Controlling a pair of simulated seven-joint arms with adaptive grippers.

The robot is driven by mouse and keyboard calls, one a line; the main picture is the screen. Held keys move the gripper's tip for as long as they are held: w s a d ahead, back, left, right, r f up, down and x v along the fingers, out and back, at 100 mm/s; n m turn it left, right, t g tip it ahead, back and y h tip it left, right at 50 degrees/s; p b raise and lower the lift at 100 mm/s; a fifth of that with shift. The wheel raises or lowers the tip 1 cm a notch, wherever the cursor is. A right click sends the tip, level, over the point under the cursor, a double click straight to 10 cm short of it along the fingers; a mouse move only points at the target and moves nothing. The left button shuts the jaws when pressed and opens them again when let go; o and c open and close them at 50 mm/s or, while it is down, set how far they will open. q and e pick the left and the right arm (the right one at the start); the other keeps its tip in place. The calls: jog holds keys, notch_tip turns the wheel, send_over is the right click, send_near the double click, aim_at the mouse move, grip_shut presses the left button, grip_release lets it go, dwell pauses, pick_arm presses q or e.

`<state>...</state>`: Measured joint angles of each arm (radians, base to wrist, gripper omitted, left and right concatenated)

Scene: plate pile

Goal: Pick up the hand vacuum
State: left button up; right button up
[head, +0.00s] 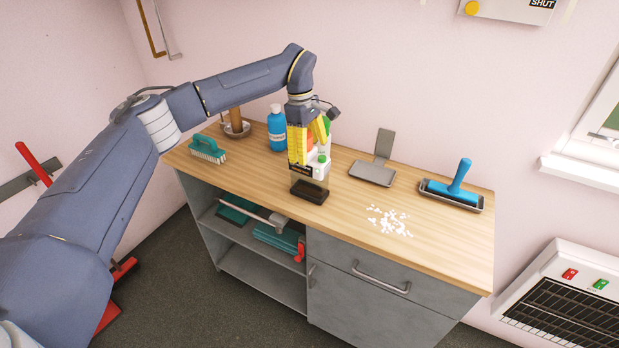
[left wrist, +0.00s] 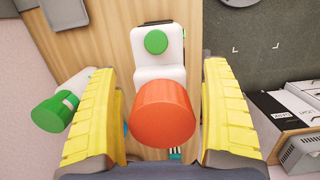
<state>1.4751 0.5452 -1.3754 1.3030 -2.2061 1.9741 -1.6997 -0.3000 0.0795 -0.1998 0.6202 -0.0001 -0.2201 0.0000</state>
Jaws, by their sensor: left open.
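The hand vacuum appears to be the white body with a green button and an orange round end (left wrist: 164,108), seen between my fingers in the left wrist view. In the head view its white part (head: 322,170) stands on the wooden counter, partly hidden by my gripper. A dark block (head: 309,192) sits at its front; I cannot tell whether it belongs to it. My left gripper (head: 307,148) points down from above, open. Its yellow fingers are on either side of the orange end in the wrist view, with gaps showing. My right gripper is not in view.
A white bottle with a green cap (left wrist: 58,108) is close to the left finger. On the counter (head: 255,184) are a blue bottle (head: 277,130), a green brush (head: 208,150), a grey dustpan (head: 373,173), a blue-handled tool (head: 458,180) and white crumbs (head: 390,221).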

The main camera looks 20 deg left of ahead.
pick_arm(q)
jog(key=shift+d+f, duration=0.1)
jog(key=shift+f, duration=0.5)
jog(key=c, duration=1.6)
jog(key=shift+r, duration=0.1)
jog(key=shift+c, duration=0.3)
jog(key=shift+r, duration=0.15)
